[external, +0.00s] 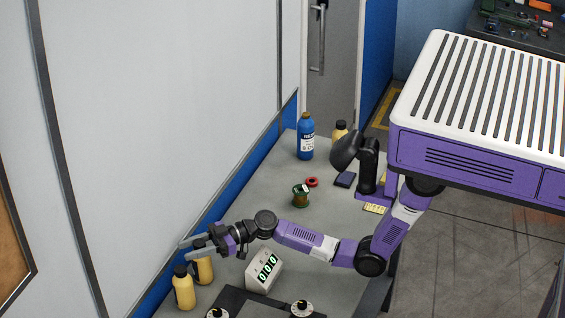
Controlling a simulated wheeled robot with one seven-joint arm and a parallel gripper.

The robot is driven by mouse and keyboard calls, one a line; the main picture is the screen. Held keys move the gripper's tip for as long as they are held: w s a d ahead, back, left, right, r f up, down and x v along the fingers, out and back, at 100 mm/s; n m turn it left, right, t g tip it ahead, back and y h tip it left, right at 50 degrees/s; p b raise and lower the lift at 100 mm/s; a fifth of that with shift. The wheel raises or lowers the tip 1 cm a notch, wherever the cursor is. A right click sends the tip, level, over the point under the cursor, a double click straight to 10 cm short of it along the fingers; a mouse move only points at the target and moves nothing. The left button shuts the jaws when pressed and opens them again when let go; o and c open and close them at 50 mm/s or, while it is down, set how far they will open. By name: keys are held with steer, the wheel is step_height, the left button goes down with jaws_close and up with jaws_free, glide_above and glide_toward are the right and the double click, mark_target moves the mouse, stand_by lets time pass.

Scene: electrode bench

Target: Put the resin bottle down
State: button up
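My gripper (187,249) reaches left over the far-left part of the bench, its two fingers a little apart. A yellow bottle (204,270) is directly under and at the fingers, and they hide its top. I cannot tell whether the fingers grip it, or whether its base rests on the bench. A second yellow bottle (184,290) with a dark cap stands upright just in front of it. A blue bottle (306,142) with a white label stands upright at the back of the bench. No readable label shows which bottle holds resin.
A white digital display box (264,270) stands right of the bottles, below my arm. A green spool (300,196), a red ring (312,182) and another yellow bottle (340,130) are farther back. The wall runs close along the bench's left edge. Bare bench (262,190) shows mid-left.

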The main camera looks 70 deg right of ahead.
mark_target(200, 246)
steer(key=shift+o, duration=1)
steer(key=shift+r, duration=0.15)
steer(key=shift+d, duration=0.1)
steer(key=v, duration=0.3)
step_height(200, 246, up, 7)
steer(key=shift+r+b, duration=0.1)
steer(key=shift+b, duration=0.3)
